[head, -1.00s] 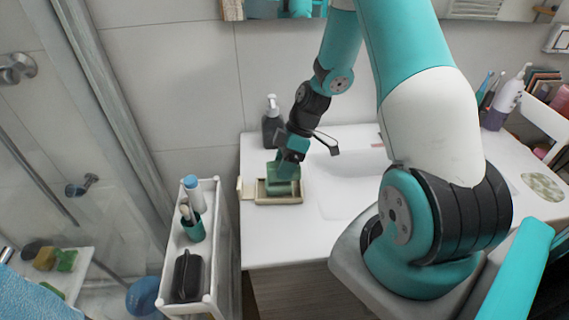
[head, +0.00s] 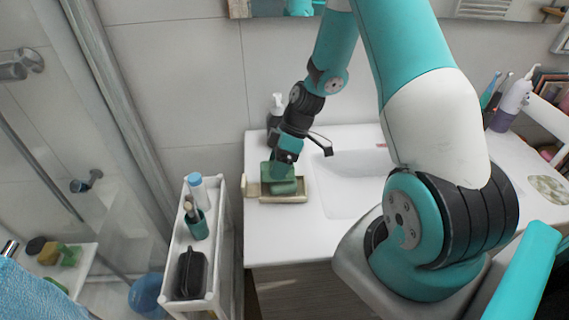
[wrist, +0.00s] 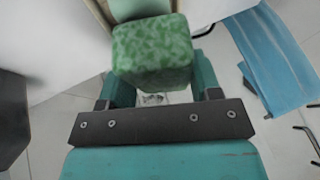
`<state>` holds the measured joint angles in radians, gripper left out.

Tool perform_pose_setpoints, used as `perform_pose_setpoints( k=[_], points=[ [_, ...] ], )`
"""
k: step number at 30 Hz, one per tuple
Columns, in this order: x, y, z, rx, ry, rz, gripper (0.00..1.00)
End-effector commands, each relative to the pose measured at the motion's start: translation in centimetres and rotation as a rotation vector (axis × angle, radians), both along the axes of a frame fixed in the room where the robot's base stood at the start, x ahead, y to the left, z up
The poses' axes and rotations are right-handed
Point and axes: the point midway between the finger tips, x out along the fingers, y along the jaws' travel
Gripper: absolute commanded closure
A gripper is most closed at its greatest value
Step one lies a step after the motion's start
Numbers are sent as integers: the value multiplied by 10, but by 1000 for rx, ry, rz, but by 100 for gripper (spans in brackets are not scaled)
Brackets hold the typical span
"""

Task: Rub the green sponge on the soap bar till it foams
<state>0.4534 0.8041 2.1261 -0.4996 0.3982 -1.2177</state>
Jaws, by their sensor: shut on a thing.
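The green sponge (head: 279,185) is held by my gripper (head: 278,166) low over the tan soap dish (head: 299,196) on the left end of the white counter. In the wrist view the mottled green sponge (wrist: 152,48) fills the space between the two teal fingers of my gripper (wrist: 158,80), which is shut on it. I cannot make out the soap bar; the sponge and gripper cover most of the dish. Whether the sponge touches the soap cannot be told, and no foam is visible.
A dark pump bottle (head: 273,118) stands behind the dish, near the black tap (head: 322,145) and sink basin (head: 343,188). A white cart (head: 224,240) with a cup of brushes and a black case stands to the left. The counter front is clear.

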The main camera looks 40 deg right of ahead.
Motion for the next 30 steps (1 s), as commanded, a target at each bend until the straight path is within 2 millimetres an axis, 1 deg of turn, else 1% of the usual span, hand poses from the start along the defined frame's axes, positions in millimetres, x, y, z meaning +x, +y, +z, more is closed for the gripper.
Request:
perform_pose_setpoints(
  k=[5, 15, 20, 26, 30],
  points=[
    [0, 0, 0, 0, 0, -1, 61],
    [-11, -18, -2, 1, 0, -2, 61],
    [-15, -24, -2, 1, 2, -1, 61],
    [-13, -19, -2, 0, 3, 1, 61],
    [-8, -11, -2, 0, 2, 2, 61]
  ],
)
